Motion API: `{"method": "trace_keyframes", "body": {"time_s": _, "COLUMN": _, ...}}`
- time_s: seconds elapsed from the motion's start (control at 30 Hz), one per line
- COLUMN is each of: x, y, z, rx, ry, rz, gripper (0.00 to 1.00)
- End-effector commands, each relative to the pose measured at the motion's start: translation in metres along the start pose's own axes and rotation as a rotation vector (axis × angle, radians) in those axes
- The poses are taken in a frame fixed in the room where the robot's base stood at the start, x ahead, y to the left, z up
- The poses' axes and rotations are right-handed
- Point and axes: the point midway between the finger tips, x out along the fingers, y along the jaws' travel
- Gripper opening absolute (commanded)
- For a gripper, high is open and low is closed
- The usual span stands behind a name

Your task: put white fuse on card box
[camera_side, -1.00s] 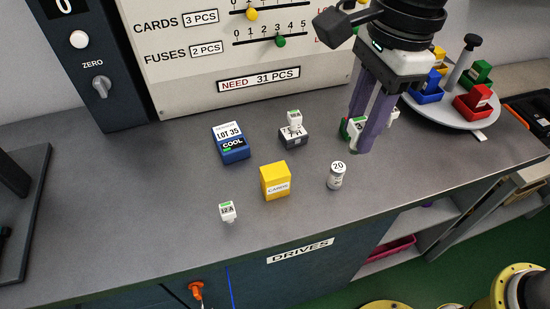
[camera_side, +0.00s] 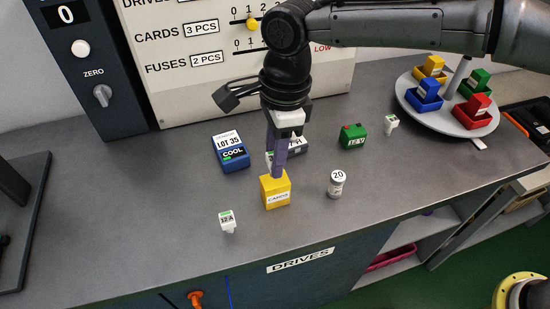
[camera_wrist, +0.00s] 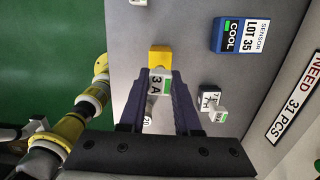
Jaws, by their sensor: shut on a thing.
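The yellow card box (camera_side: 275,190), labelled CARDS, stands upright on the grey bench; the wrist view shows its yellow top (camera_wrist: 160,57). My gripper (camera_side: 276,172) is over the box, pointing down, with its fingers shut on a white fuse. In the wrist view the fuse (camera_wrist: 158,83) shows a 3 A label between the fingertips (camera_wrist: 160,78), in front of the box.
Another white fuse, 12 A (camera_side: 227,221), stands front left, and one (camera_side: 391,124) back right. A blue sensor box (camera_side: 230,152), a white jar (camera_side: 337,184) and a green box (camera_side: 352,137) surround the card box. A grey box (camera_wrist: 208,98) bears a fuse (camera_wrist: 217,114).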

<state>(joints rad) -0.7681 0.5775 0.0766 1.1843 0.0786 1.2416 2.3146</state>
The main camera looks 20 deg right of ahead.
Motion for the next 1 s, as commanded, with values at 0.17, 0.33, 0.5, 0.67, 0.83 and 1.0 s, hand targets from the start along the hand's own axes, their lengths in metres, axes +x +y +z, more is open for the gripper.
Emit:
{"method": "trace_keyframes", "body": {"time_s": 0.17, "x": 0.0131, "y": 0.0001, "z": -0.0015, "rx": 0.0, "ry": 0.0, "rz": 0.0, "gripper": 0.0}}
{"method": "trace_keyframes", "body": {"time_s": 0.33, "x": 0.013, "y": 0.0, "z": -0.0014, "rx": 0.0, "ry": -0.001, "rz": -0.001, "gripper": 0.0}}
{"method": "trace_keyframes", "body": {"time_s": 0.5, "x": 0.0157, "y": 0.0, "z": -0.0018, "rx": 0.0, "ry": -0.001, "rz": 0.0, "gripper": 0.0}}
{"method": "trace_keyframes", "body": {"time_s": 0.67, "x": 0.0158, "y": -0.0001, "z": -0.0017, "rx": 0.0, "ry": -0.001, "rz": -0.001, "gripper": 0.57}}
{"method": "trace_keyframes", "body": {"time_s": 0.83, "x": 0.0157, "y": 0.0, "z": -0.0018, "rx": 0.0, "ry": -0.001, "rz": 0.0, "gripper": 0.61}}
{"method": "trace_keyframes", "body": {"time_s": 1.0, "x": 0.0144, "y": -0.0001, "z": -0.0016, "rx": 0.0, "ry": -0.001, "rz": -0.001, "gripper": 0.61}}
